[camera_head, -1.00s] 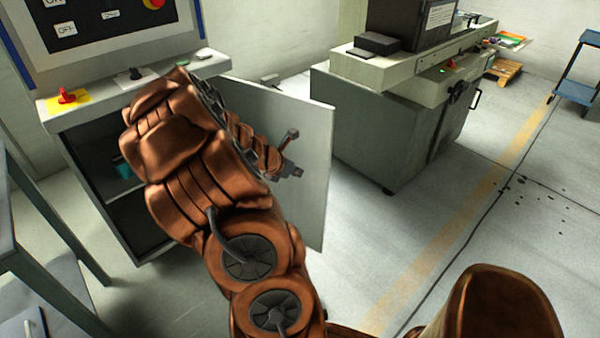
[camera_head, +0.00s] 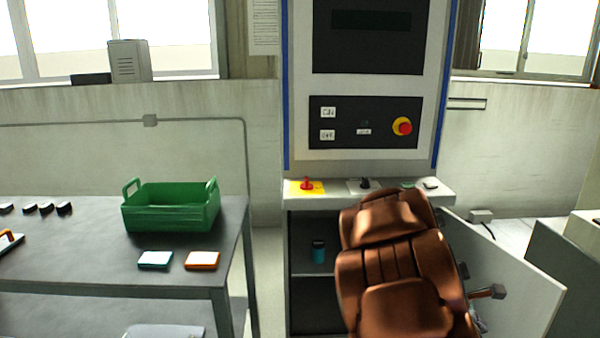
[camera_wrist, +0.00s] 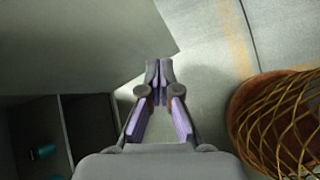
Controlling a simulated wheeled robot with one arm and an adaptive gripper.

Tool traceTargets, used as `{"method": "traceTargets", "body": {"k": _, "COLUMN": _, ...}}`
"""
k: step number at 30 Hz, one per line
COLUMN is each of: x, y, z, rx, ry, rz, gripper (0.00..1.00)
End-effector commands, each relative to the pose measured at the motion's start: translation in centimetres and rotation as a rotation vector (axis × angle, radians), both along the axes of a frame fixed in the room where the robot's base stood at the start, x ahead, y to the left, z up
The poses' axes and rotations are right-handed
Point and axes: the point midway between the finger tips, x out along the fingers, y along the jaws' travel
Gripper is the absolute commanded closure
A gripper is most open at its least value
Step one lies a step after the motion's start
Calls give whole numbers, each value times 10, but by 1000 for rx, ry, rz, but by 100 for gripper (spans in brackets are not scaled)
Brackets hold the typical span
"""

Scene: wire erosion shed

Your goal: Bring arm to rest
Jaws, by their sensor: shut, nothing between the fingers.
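My gripper (camera_wrist: 158,72) shows in the wrist view with its fingertips together and nothing between them. It is over open floor, with the grey panel to its upper left and the open cabinet to its lower left. In the head view, my brown arm stands in front of the cabinet (camera_head: 298,290), hiding part of its inside. The cabinet door (camera_head: 525,300) is open to the right of my arm. My fingertips cannot be made out clearly in the head view.
A dark table (camera_head: 85,260) on the left bears a green crate (camera_head: 170,215) and small boxes. A control panel (camera_head: 365,120) with a red button rises above the cabinet. A teal-and-black container (camera_head: 318,251) stands inside it. Yellowish strands (camera_wrist: 285,125) curve close at the right of the wrist view.

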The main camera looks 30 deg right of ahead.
Motion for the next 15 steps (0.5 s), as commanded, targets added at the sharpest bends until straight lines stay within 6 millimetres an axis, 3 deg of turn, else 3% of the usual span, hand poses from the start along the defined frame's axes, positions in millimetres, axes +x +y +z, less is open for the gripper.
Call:
{"method": "traceTargets", "body": {"k": 1, "x": 6, "y": 15, "z": 19, "rx": -8, "ry": -52, "rz": -35, "gripper": 100}}
{"method": "traceTargets", "body": {"k": 6, "x": 12, "y": 75, "z": 54, "rx": 2, "ry": -216, "rz": -200, "gripper": 100}}
{"method": "traceTargets", "body": {"k": 15, "x": 7, "y": 199, "z": 94, "rx": 128, "ry": -435, "rz": -471, "gripper": 100}}
